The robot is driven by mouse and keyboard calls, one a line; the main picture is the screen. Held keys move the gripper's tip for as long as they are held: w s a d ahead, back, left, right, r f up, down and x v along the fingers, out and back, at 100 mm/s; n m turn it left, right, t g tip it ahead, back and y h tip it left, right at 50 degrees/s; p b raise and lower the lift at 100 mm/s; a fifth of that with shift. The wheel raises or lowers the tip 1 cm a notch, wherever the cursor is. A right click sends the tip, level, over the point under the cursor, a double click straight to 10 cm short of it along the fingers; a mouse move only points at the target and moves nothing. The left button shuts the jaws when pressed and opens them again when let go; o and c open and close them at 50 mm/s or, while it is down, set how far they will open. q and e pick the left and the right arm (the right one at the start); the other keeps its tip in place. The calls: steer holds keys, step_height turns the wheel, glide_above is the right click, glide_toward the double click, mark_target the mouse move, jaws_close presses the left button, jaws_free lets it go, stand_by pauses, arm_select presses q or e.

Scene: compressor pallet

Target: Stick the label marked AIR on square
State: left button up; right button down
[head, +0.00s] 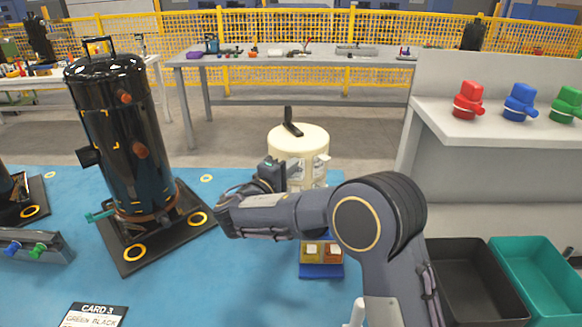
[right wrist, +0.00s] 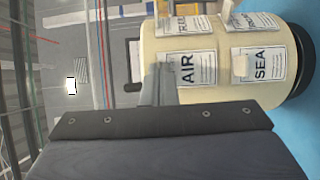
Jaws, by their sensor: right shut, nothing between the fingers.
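A cream cylinder (head: 297,143) with a black handle on its lid stands beyond my right arm, with several white labels on its side. In the right wrist view, the AIR label (right wrist: 193,72) is on the cylinder (right wrist: 230,85), beside the SEA label (right wrist: 259,62); two more labels show above, partly cut off. My right gripper (head: 270,168) is at the left side of the cylinder, shut and empty. In the right wrist view its fingertips (right wrist: 159,72) are right beside the AIR label's left edge; contact is unclear. The tall black compressor (head: 118,128) at left carries orange corner marks (head: 98,130) outlining a square. My left gripper is out of view.
The compressor stands on a black base plate (head: 135,262) with yellow rings. A blue tray (head: 321,271) with small yellow and brown pieces lies before the cylinder. Black (head: 462,300) and teal (head: 530,275) bins are at right. Blue mat between compressor and tray is clear.

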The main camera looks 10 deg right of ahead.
steer(key=shift+s, duration=0.15)
steer(key=s+b, duration=0.1)
steer(key=s+a+b, duration=0.1)
steer(key=s, duration=0.3)
steer(key=shift+s+a+b, duration=0.25)
steer(key=shift+b, duration=0.15)
stand_by(0.6)
stand_by(1.6)
